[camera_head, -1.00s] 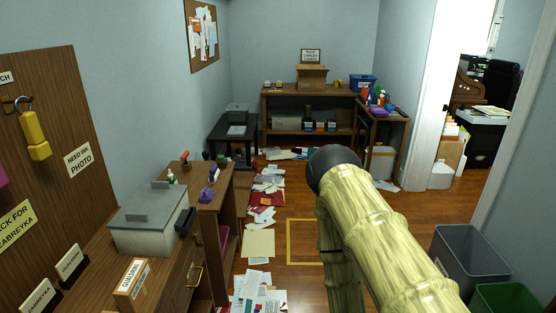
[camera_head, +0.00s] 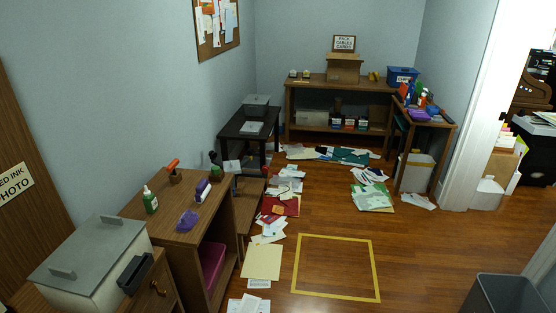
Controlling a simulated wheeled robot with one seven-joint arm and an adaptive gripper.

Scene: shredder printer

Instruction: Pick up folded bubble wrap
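I cannot make out folded bubble wrap for certain in this view. A pale, blocky thing (camera_head: 312,116) lies on the lower level of the back shelf unit (camera_head: 300,95), too small to identify. My gripper is not in view, and no part of my arm shows.
Papers (camera_head: 262,261) litter the floor along the left furniture and before the back shelf. A yellow taped square (camera_head: 376,270) marks clear floor in the middle. A wooden desk (camera_head: 165,212) stands left, a dark side table (camera_head: 243,138) beyond it, a grey bin (camera_head: 505,290) at lower right.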

